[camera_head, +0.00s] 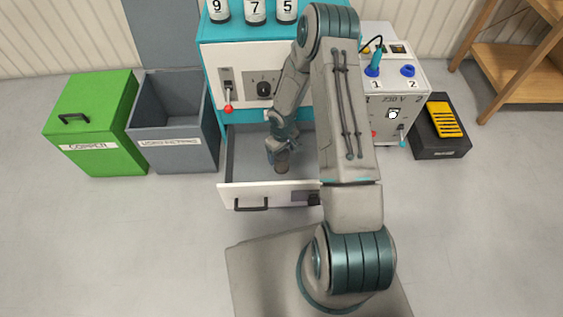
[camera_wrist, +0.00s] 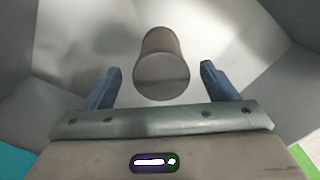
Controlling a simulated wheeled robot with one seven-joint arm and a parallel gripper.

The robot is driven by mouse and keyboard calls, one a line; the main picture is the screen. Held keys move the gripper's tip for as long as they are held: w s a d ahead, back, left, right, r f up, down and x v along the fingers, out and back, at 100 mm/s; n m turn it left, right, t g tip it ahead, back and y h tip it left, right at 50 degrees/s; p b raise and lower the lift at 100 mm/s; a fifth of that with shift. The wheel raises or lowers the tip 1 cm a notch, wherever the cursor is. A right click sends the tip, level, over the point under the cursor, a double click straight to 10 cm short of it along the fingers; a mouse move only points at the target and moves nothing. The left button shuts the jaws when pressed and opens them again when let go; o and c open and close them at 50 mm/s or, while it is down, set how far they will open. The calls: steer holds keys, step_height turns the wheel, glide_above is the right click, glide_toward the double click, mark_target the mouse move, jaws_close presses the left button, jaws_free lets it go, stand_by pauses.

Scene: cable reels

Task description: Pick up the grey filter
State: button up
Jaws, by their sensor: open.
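The grey filter (camera_wrist: 162,74) is a short brownish-grey cylinder with a paler flat end. In the wrist view it stands between and slightly beyond the fingers of my gripper (camera_wrist: 158,85), with visible space on both sides. In the head view the filter (camera_head: 281,165) is in the open drawer (camera_head: 240,190), right below my gripper (camera_head: 280,152). My gripper is open and holds nothing. My arm hides the right part of the drawer.
A green bin (camera_head: 100,125) and a grey bin (camera_head: 178,125) stand left of the cabinet (camera_head: 245,60). A white unit (camera_head: 408,105) and a black case (camera_head: 437,140) stand right. Numbered bottles (camera_head: 255,10) stand on top. The drawer walls surround my gripper.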

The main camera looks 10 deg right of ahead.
step_height(320, 180, down, 5)
steer(key=shift+r+b, duration=0.15)
steer(key=shift+b, duration=0.95)
steer(key=shift+r, duration=0.1)
steer(key=c, duration=1.1)
steer(key=shift+c, duration=0.2)
